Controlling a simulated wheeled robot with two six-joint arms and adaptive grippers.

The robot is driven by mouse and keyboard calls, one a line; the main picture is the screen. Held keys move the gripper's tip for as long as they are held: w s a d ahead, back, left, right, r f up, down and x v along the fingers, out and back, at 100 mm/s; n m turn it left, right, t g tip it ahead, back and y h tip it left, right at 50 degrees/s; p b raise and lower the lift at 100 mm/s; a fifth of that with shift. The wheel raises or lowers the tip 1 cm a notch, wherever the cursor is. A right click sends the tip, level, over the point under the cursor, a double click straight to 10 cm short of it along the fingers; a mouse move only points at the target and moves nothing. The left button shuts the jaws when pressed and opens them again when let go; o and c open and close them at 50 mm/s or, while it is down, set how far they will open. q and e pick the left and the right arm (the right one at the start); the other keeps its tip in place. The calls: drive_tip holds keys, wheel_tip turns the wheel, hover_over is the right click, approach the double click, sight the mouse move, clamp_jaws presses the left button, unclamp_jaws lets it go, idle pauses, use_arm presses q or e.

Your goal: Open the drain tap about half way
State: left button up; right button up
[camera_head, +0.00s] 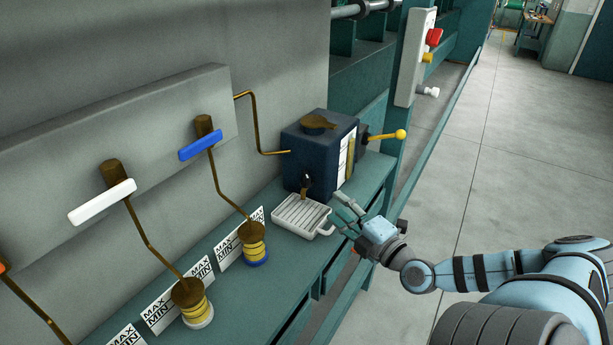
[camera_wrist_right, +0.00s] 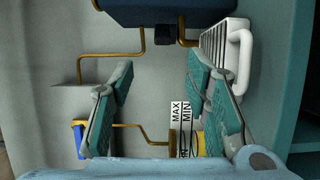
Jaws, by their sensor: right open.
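The dark blue tank (camera_head: 305,150) stands on a green shelf by the wall. A small tap (camera_head: 306,184), dark on top with brass below, is on the tank's front above a white ribbed drip tray (camera_head: 299,215). I take it for the drain tap; its handle angle is too small to read. In the right wrist view, a black block (camera_wrist_right: 163,34) and a brass piece (camera_wrist_right: 188,38) show below the tank (camera_wrist_right: 165,12), beside the tray (camera_wrist_right: 215,55). My right gripper (camera_head: 343,212) is open and empty, just right of the tray and apart from the tap. My left gripper is not in view.
A yellow-ball lever (camera_head: 400,134) sticks out from the tank's right side. Brass pipes, a blue-handled valve (camera_head: 200,145), a white-handled valve (camera_head: 102,201) and yellow sight cups (camera_head: 253,245) with MAX/MIN labels line the wall. The floor at right (camera_head: 530,170) is clear.

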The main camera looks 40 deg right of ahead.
sight(311, 181)
drive_tip(key=w+b, duration=0.2)
drive_tip(key=w+d+b, duration=0.1)
drive_tip(key=w+b, duration=0.1)
drive_tip(key=w, duration=0.1)
drive_tip(key=w+f+b, duration=0.1)
drive_tip(key=w+b, duration=0.1)
drive_tip(key=w, duration=0.1)
drive_tip(key=shift+d+b, duration=0.3)
drive_tip(key=shift+d, duration=0.1)
drive_tip(key=w+p, duration=0.1)
drive_tip(key=w, duration=0.1)
drive_tip(key=w+r+p, duration=0.1)
drive_tip(key=shift+w+d+p, duration=0.15)
drive_tip(key=shift+w+p, duration=0.15)
drive_tip(key=shift+w, duration=0.05)
drive_tip(key=shift+w+p, duration=0.55)
drive_tip(key=shift+w, duration=0.05)
drive_tip(key=shift+w+f, duration=0.2)
drive_tip(key=shift+w, duration=0.1)
drive_tip(key=c, duration=1)
